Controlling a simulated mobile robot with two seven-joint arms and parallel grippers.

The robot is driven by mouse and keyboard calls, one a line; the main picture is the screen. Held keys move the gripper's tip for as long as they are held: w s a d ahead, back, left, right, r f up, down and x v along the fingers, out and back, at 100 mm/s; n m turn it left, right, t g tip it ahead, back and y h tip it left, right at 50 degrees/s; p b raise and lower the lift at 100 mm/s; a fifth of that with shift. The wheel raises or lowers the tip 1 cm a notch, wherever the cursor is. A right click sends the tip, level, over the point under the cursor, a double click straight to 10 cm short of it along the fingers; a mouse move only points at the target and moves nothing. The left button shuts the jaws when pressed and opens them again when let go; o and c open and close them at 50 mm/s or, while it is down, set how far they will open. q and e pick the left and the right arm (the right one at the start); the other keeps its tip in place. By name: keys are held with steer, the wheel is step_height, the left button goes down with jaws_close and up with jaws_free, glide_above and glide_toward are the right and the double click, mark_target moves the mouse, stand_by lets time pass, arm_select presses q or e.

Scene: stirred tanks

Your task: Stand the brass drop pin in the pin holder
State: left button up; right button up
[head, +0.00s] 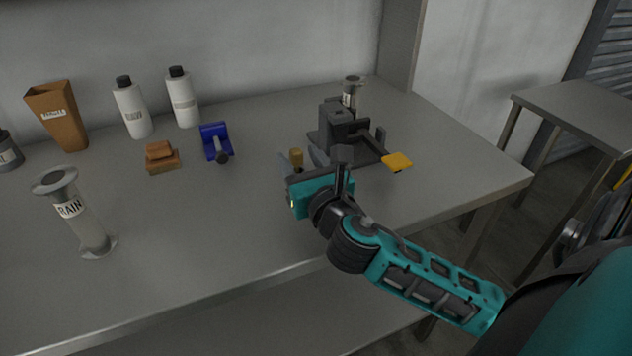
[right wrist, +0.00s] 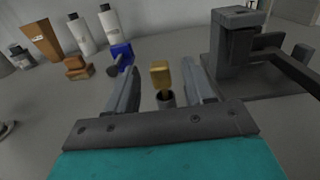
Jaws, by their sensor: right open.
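The brass drop pin (right wrist: 161,75) shows as a brass-coloured upper piece, upright above a small dark round cup (right wrist: 165,100) that looks like the pin holder. How deep the pin sits is hard to tell. In the right wrist view my right gripper (right wrist: 160,74) is open, with one finger on each side of the pin and visible gaps between. The gripper hides the lower part of the pin in the head view. My left gripper is not in view.
A blue stand (head: 215,140), brown blocks (head: 161,158), white bottles (head: 132,108) and a rain gauge (head: 84,215) stand at left. The table's front middle is clear.

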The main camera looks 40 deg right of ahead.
steer(key=v, duration=0.7)
steer(key=shift+s+a, duration=0.1)
steer(key=shift+s, duration=0.55)
steer(key=shift+a, duration=0.1)
